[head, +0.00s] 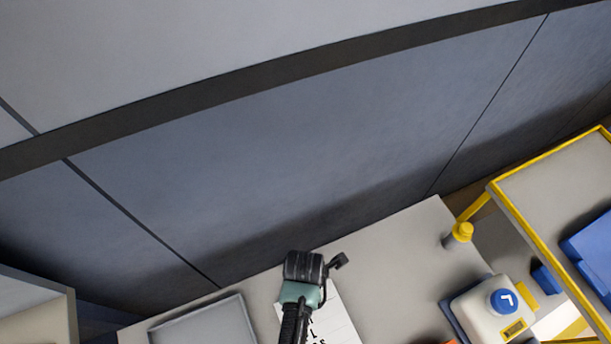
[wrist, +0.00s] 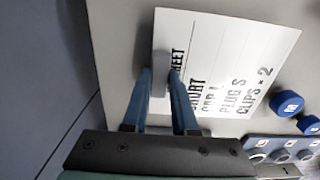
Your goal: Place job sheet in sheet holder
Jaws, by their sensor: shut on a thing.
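The job sheet (wrist: 235,60) is a white card with black printed lines, among them "PLUG S" and "CLIPS × 2". In the head view the sheet (head: 338,322) shows partly behind my arm, over the grey worktop. My gripper (wrist: 163,78) has its two blue fingers at the sheet's left part, shut on a small grey piece there that seems to belong to the sheet. In the head view my gripper (head: 303,268) is seen from above and its fingertips are hidden. I cannot make out the sheet holder for certain.
A shallow grey tray (head: 205,326) lies left of my gripper. A white container with a blue cap (head: 495,308) and a yellow-topped post (head: 459,233) stand right. A yellow-edged shelf (head: 545,200) is far right. Blue caps (wrist: 287,103) lie beside the sheet. A wall rises behind the worktop.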

